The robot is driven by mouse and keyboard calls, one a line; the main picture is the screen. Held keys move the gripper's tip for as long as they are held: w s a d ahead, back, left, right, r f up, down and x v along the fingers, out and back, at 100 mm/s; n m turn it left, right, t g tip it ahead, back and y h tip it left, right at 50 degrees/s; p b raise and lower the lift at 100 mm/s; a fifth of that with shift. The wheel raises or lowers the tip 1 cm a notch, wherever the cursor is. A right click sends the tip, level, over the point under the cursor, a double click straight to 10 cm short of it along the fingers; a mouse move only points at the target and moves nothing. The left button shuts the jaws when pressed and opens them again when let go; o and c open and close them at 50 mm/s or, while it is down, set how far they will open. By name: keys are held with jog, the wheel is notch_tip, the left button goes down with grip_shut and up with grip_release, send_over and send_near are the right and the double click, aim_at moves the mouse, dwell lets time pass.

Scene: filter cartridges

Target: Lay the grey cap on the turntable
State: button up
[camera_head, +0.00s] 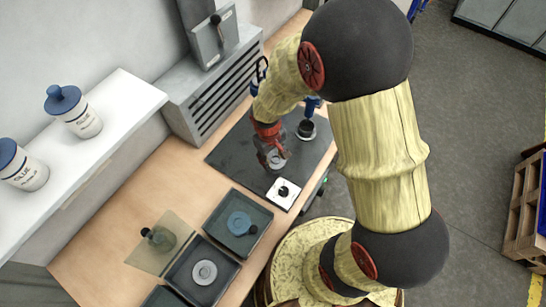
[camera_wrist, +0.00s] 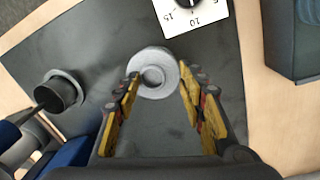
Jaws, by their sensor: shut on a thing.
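My gripper (camera_head: 272,146) is over the dark mat on the bench in the head view. In the wrist view its two yellow-padded fingers (camera_wrist: 158,88) are on either side of the grey cap (camera_wrist: 153,62), a round grey ring with a raised centre, and are shut on it. The cap also shows below the fingers in the head view (camera_head: 277,161). A dark cylinder on a grey round base (camera_head: 306,129) stands to the right on the mat; it shows at left in the wrist view (camera_wrist: 60,91). I cannot tell whether this is the turntable.
A white dial plate (camera_head: 283,194) with a black knob lies at the mat's front edge. One tray (camera_head: 262,213) holds a blue round part, another (camera_head: 223,284) a grey ring. A clear plate (camera_head: 146,258) lies beside them. A grey machine (camera_head: 205,100) stands behind.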

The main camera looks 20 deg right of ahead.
jog(key=o, duration=0.9)
jog(key=shift+o, duration=0.4)
notch_tip(320, 180, up, 12)
jog(key=a, duration=0.1)
jog(key=shift+s, duration=0.15)
jog(key=s+d+r+m+t+b, duration=0.1)
jog(key=s+r+t, duration=0.1)
jog(key=s+r, duration=0.4)
jog(key=s+d+r+m+t+y+b, duration=0.1)
jog(key=s+r+m+t+b, duration=0.1)
jog(key=s+r, duration=0.5)
notch_tip(320, 180, up, 4)
jog(key=shift+s+r+t, duration=0.15)
jog(key=shift+r+t, duration=0.1)
jog(key=shift+t, duration=0.35)
